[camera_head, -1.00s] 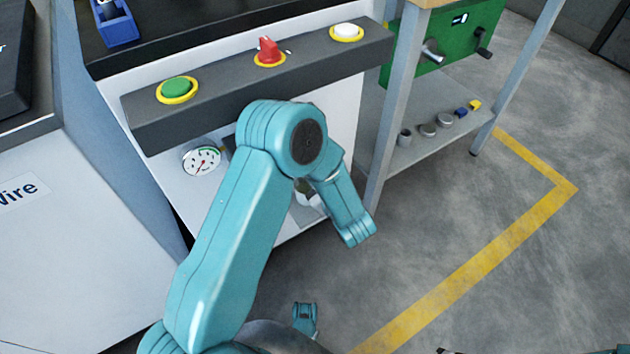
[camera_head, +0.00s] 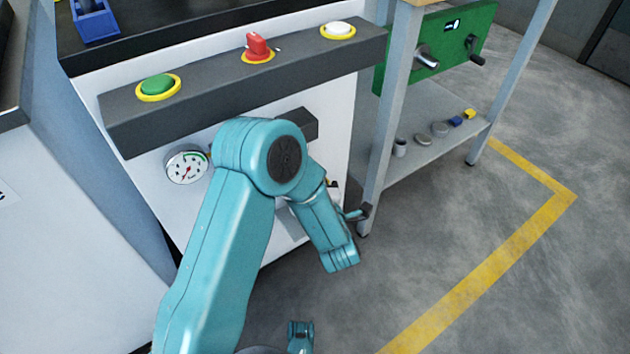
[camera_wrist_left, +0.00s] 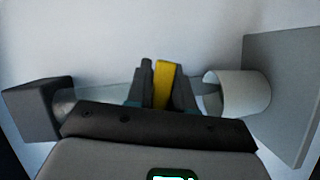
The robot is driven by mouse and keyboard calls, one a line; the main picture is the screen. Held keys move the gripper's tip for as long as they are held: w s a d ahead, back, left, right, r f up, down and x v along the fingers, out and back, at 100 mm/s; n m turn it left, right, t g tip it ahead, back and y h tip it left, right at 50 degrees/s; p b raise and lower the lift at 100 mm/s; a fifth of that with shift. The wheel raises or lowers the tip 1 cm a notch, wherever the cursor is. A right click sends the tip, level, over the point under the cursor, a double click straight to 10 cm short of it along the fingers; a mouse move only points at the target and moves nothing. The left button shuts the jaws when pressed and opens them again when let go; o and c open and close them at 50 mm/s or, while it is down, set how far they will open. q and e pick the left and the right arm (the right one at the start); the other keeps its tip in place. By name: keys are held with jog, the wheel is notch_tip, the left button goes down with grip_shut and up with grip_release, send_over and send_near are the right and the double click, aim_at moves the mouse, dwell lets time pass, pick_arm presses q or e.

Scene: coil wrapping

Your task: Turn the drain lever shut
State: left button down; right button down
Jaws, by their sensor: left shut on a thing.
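The yellow drain lever (camera_wrist_left: 162,76) stands upright in the left wrist view, in front of a horizontal grey pipe. My left gripper (camera_wrist_left: 163,92) is shut on it, one dark finger on each side. In the head view my left arm reaches across the front of the white machine (camera_head: 335,120), below its button bar. There the arm hides the gripper and most or all of the lever. My right gripper is in neither view.
The pipe's pale collar (camera_wrist_left: 240,93) meets a grey plate on the right; a dark block (camera_wrist_left: 33,110) is on the left. A pressure gauge (camera_head: 187,166) is left of my arm. A shelf leg (camera_head: 385,130) stands to the right, with open floor (camera_head: 440,220) beyond.

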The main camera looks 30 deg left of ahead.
pick_arm(q)
jog(key=shift+r+n+t, duration=0.1)
jog(key=shift+n+t, duration=0.3)
jog(key=shift+n, duration=0.1)
dwell(0.3)
jog(key=c, duration=1.1)
grip_release()
jog(key=shift+r, duration=0.1)
jog(key=p+v, duration=0.4)
jog(key=v, duration=1.2)
jog(key=shift+d, duration=0.25)
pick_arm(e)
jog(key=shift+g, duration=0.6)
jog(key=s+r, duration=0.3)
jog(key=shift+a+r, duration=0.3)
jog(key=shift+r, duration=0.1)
